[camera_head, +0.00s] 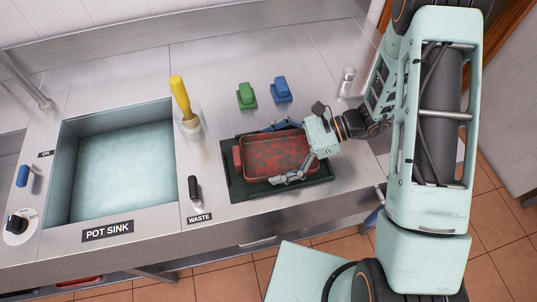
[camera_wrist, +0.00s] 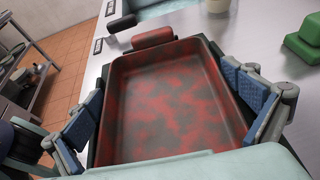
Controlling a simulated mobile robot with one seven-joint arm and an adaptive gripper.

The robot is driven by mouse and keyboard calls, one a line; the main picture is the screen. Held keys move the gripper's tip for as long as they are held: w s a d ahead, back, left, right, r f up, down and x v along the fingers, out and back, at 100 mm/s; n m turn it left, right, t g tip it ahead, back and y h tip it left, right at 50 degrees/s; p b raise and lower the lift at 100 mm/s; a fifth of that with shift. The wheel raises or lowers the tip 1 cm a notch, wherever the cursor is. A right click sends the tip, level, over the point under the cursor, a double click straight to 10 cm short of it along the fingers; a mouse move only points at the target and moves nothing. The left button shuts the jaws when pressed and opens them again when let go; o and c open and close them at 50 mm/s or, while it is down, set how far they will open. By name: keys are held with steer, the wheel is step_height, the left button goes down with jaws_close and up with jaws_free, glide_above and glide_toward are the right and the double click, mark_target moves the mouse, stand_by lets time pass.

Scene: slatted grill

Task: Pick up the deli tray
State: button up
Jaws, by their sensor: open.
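The deli tray (camera_head: 273,157) is a red, dark-stained rectangular pan with raised walls and a handle at its left end. It sits on a dark green mat or shallow board (camera_head: 313,184) on the steel counter. In the wrist view the tray (camera_wrist: 165,105) fills the middle, with its handle (camera_wrist: 152,37) at the far end. My gripper (camera_head: 288,151) is open at the tray's right end, one finger along each long side. In the wrist view the blue-padded fingers stand outside the left and right walls. I cannot tell whether the pads touch the walls.
A green brush-like item (camera_head: 246,95) and a blue one (camera_head: 282,90) lie behind the tray. A black lever (camera_head: 195,192) and the pot sink (camera_head: 123,165) are farther left. The counter's front edge is close.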

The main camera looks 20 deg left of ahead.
steer(key=shift+c, duration=0.3)
steer(key=c, duration=0.9)
steer(key=shift+c, duration=0.2)
steer(key=shift+r, duration=0.8)
steer(key=s+r+b, duration=0.6)
steer(key=s+r, duration=0.4)
steer(key=s, duration=0.2)
steer(key=shift+a, duration=0.15)
